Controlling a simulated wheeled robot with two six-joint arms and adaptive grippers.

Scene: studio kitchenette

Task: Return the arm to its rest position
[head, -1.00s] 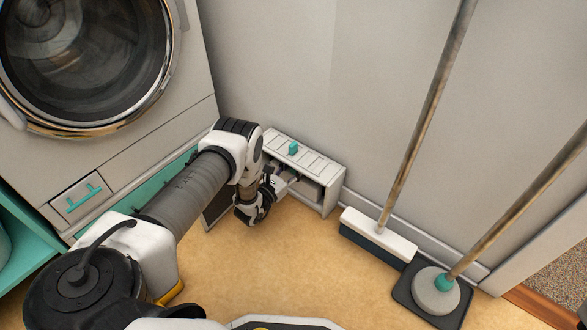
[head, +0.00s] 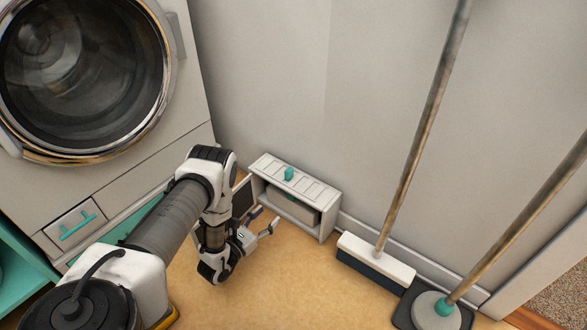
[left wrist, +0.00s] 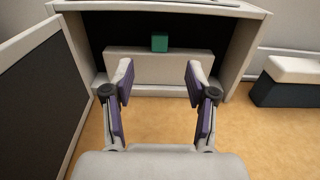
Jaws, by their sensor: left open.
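My left gripper (head: 264,219) is open and empty in the head view, low over the floor in front of a small white cabinet (head: 326,217). In the left wrist view, the two purple-padded fingers of the gripper (left wrist: 160,82) are spread apart with nothing between them. The cabinet (left wrist: 247,45) stands ahead of them, its door (left wrist: 42,90) swung open on the left. A pale box (left wrist: 160,66) sits inside, with a small teal piece (left wrist: 159,42) at its top. My right gripper is not in view.
A teal piece (head: 289,174) is on the cabinet's top. A washing machine (head: 180,110) stands at the left. A broom (head: 376,262) and a round-based mop (head: 436,311) lean at the right. Bare floor (head: 290,280) is clear in front.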

